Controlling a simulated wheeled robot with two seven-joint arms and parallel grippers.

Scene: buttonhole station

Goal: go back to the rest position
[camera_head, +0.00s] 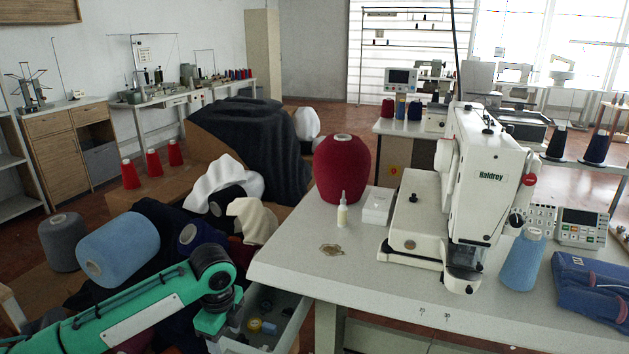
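My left arm (130,318) is green and comes in from the lower left. Its black wrist joint (212,270) is bent downward beside the open drawer. The end of the arm (210,322) is at the drawer's left side. I cannot make out the fingertips, or whether they touch the drawer. My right gripper is out of view.
The open drawer (290,322) under the white sewing table (360,280) holds small spools. On the table are a buttonhole machine (485,175), a dark red cone (342,170), a small bottle (342,212), a blue cone (523,262) and folded blue cloth (590,285). Fabric and large spools (118,250) lie left.

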